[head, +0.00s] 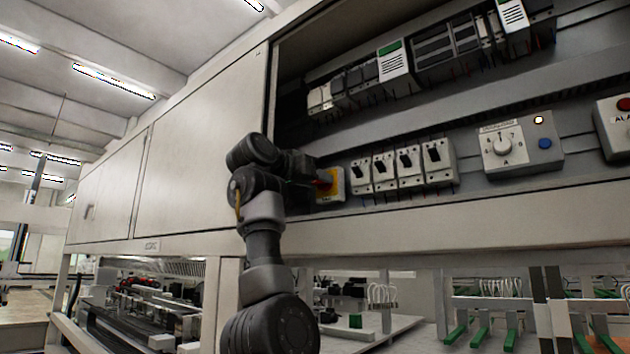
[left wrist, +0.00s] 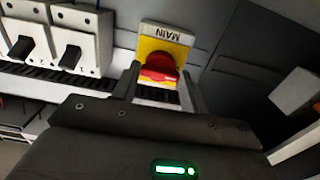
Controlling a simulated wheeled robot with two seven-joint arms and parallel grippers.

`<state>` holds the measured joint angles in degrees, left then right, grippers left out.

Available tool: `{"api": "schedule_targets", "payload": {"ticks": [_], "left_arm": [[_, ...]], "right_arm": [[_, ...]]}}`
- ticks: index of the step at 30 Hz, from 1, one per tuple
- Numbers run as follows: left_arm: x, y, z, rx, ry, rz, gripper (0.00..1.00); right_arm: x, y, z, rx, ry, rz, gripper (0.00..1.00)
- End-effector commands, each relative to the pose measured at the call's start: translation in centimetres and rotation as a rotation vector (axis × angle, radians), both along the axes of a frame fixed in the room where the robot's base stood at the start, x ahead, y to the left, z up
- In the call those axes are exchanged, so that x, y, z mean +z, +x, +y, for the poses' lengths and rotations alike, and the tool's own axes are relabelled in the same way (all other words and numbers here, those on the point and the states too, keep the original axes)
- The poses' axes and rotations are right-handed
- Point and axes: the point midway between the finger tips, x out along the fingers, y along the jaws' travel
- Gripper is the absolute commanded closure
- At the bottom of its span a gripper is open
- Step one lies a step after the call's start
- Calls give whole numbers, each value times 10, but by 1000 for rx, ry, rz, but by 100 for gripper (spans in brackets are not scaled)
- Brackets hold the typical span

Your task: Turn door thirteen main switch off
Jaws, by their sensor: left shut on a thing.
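The main switch is a red rotary knob on a yellow plate (head: 338,183) at the left end of the lower row in the open cabinet. In the left wrist view the red knob (left wrist: 160,68) sits on the yellow plate (left wrist: 150,48), under a label reading MAIN that appears upside down. My left gripper (left wrist: 162,80) is at the switch, with one finger on each side of the red knob, shut on it. In the head view the gripper (head: 322,181) partly hides the knob. The knob's exact angle is hard to tell. My right gripper is not in view.
Several breakers (head: 405,168) stand just right of the switch. A dial box (head: 520,145) and a box with a red button (head: 615,128) are farther right. The cabinet's lower ledge (head: 470,218) runs beneath. A closed door panel (head: 200,150) is at the left.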

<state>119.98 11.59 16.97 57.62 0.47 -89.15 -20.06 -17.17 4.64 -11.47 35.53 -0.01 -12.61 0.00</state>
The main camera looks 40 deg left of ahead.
Motion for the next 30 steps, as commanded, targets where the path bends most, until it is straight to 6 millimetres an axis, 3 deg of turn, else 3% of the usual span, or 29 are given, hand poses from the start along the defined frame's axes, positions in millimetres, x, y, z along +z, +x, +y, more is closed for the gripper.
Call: {"api": "schedule_targets", "payload": {"ticks": [5, 6, 11, 22, 30], "left_arm": [[0, 0, 0, 0, -3, -1, 79], [0, 0, 0, 0, -3, -1, 55], [0, 0, 0, 0, -2, -1, 35], [-1, -7, 0, 0, -1, -2, 35], [-4, -56, 0, 1, -1, -4, 35]], "right_arm": [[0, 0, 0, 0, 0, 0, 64], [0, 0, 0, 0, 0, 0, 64], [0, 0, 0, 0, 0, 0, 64], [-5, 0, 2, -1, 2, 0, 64], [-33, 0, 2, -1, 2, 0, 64]]}}
